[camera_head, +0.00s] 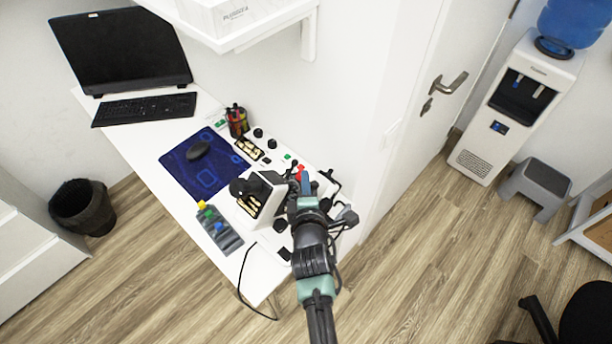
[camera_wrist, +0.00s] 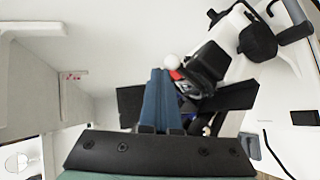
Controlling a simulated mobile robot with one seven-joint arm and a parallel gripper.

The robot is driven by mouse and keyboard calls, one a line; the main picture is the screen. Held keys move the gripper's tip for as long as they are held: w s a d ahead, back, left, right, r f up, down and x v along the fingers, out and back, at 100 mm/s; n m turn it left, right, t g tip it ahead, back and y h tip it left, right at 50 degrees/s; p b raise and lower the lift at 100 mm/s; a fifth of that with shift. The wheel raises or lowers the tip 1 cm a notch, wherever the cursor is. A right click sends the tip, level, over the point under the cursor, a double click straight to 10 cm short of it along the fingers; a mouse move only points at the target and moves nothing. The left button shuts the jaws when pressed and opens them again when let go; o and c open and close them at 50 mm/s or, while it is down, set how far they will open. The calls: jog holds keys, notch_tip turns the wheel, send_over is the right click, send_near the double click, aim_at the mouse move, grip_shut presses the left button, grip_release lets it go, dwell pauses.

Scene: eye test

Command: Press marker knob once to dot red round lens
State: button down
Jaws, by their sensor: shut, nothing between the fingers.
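My gripper (camera_head: 305,181) is over the right end of the white desk, with its blue fingers closed together and nothing between them. In the wrist view the fingers (camera_wrist: 160,98) point up the picture, next to a small red part (camera_wrist: 176,74) and a white ball (camera_wrist: 171,61). In the head view a small red part (camera_head: 300,169) shows by the fingertips. I cannot tell whether these are the marker knob and the red lens, or whether the fingers touch them. A white instrument with a black knob (camera_head: 262,200) stands just left of my gripper.
A mouse (camera_head: 198,150) lies on a blue mat (camera_head: 181,174). Black fixtures crowd around my gripper. A shelf (camera_head: 262,33) overhangs the desk.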

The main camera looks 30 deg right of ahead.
aim_at(288, 184)
jog(key=shift+a, duration=0.1)
jog(key=shift+s+a+r+p, duration=0.15)
jog(key=shift+a+r+p, duration=0.05)
jog(key=shift+a+r, duration=0.2)
jog(key=shift+s+a+r+p, duration=0.15)
jog(key=shift+a+r, duration=0.1)
jog(key=shift+r, duration=0.15)
jog(key=shift+r, duration=0.1)
jog(key=shift+s+a+r+p, duration=0.3)
jog(key=shift+a+r+p, duration=0.1)
jog(key=shift+a+r, duration=0.45)
jog(key=shift+s+a+r+p, duration=0.3)
jog(key=shift+a+r+p, duration=0.1)
jog(key=shift+a+r, duration=0.45)
